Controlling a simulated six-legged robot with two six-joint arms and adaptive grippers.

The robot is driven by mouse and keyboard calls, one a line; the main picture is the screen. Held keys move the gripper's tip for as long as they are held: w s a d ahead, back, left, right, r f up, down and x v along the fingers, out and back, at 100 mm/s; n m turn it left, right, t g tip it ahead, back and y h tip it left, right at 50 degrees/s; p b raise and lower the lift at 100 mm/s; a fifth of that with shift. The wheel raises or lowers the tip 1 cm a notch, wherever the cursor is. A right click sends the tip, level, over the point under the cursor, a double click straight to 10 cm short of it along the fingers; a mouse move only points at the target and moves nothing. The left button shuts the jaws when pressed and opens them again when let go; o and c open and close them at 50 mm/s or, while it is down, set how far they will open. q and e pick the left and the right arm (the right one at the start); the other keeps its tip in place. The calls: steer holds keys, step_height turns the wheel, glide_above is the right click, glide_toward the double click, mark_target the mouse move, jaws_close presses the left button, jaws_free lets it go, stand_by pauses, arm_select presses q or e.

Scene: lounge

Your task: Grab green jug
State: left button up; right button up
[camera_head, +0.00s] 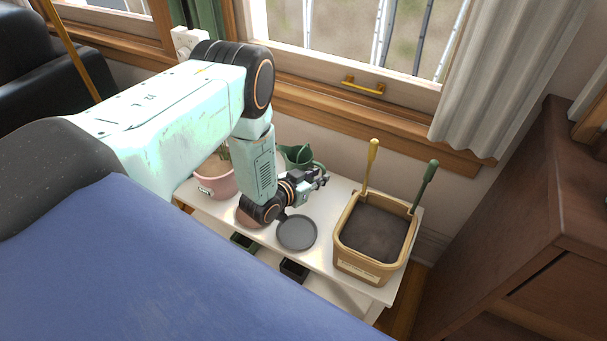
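The green jug (294,152) stands at the back of the white table (343,190), near the wall below the window. My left arm comes in from the left and reaches down over the table. My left gripper (318,179) is in front of the jug and a little to its right, and it hides part of the jug's lower side. I cannot tell whether its fingers are open or touch the jug. My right gripper is out of view.
A tan planter box (344,256) of dark soil, with yellow and green handled tools, stands at the table's right end. A grey plate (296,233) lies in front of my gripper. A pink pot (215,184) is left. A brown cabinet (520,215) stands right.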

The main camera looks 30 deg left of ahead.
mark_target(323, 173)
arm_select(q)
steer(key=shift+b+x, duration=0.9)
steer(key=shift+x, duration=1)
steer(key=shift+a+r, duration=0.1)
jaws_close()
steer(key=shift+r, duration=0.1)
